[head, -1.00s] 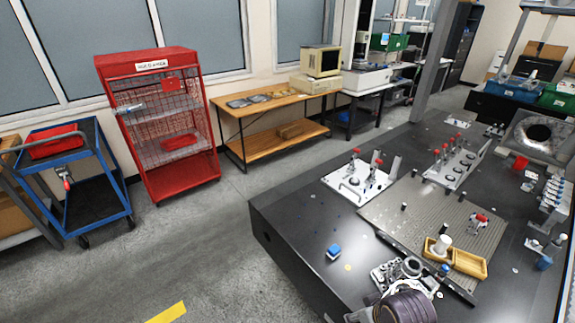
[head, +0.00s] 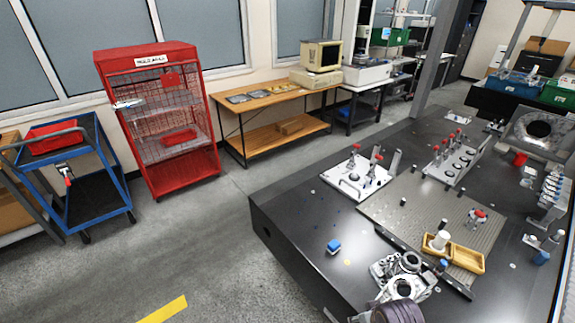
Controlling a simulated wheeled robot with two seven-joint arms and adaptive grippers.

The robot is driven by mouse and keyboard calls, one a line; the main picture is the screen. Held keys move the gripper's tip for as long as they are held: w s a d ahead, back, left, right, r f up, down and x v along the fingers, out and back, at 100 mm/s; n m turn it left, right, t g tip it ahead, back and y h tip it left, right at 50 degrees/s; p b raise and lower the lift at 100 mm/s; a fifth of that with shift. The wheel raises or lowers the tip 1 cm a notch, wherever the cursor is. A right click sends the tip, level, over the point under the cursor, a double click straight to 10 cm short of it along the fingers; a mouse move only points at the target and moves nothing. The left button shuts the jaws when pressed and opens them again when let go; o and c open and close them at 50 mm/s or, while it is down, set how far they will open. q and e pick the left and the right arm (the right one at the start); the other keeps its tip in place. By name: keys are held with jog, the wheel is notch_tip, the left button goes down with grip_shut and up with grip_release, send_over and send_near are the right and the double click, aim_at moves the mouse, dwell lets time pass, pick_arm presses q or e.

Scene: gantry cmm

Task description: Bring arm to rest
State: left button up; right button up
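A dark purple ribbed round shape (head: 398,313) is cut off by the bottom edge, right of centre. I cannot tell whether it is part of my arm. I see nothing held.
The table carries a blue block (head: 334,246), a perforated plate (head: 425,207), a yellow tray (head: 467,259), a white cylinder (head: 440,240) and clamp fixtures. A red cage cabinet (head: 170,186), blue cart (head: 100,210) and wooden bench (head: 270,98) stand left. Floor between is free.

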jog(key=s+f+g+p, duration=0.1)
jog(key=s+f, duration=0.2)
jog(key=f, duration=1)
jog(key=s+f+p, duration=0.2)
jog(key=s+f, duration=0.1)
jog(key=f, duration=1.1)
jog(key=s+d+f+p, duration=0.1)
jog(key=s+d+f, duration=0.1)
jog(key=s+f, duration=0.5)
jog(key=s+d+f+g+p, duration=0.1)
jog(key=s+d+f, duration=0.1)
jog(key=s+f, duration=0.5)
jog(key=s, duration=0.6)
jog(key=shift+s+d, duration=0.15)
jog(key=shift+s, duration=0.05)
jog(key=shift+f+b, duration=0.75)
jog(key=shift+f, duration=0.2)
